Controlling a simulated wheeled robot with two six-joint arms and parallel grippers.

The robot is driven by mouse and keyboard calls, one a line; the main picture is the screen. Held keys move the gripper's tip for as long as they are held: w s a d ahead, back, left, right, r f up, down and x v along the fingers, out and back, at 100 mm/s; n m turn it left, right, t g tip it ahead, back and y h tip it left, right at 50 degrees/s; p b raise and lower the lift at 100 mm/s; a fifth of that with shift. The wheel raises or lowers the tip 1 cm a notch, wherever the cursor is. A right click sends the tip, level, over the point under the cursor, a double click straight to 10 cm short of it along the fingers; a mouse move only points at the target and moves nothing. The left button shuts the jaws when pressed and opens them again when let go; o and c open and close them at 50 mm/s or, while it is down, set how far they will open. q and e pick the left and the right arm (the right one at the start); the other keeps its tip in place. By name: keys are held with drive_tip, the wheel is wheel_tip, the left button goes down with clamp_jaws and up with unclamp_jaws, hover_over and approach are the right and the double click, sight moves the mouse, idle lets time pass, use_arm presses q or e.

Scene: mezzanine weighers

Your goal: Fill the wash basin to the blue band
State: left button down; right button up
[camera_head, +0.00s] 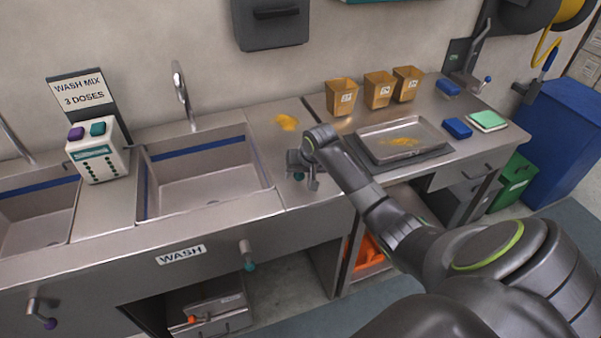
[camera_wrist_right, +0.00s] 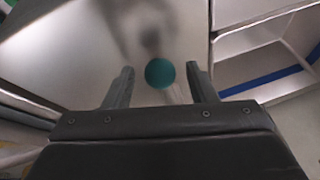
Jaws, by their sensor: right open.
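The wash basin (camera_head: 205,185) is a steel sink above a WASH label (camera_head: 181,254). A blue band (camera_head: 200,149) runs around its inner walls, and I see no water in it. A curved spout (camera_head: 182,95) stands behind it. My right gripper (camera_head: 303,180) is open above the counter just right of the basin. Another teal-tipped lever (camera_head: 248,256) is on the front panel below the basin. My left gripper is out of view.
A dispenser (camera_head: 97,152) with purple and teal buttons stands left of the basin, under a "WASH MIX 3 DOSES" sign (camera_head: 82,92). Another basin (camera_head: 35,215) is at far left. A tray (camera_head: 400,139) with yellow powder and three tan tubs (camera_head: 379,90) are on the right.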

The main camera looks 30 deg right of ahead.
clamp_jaws()
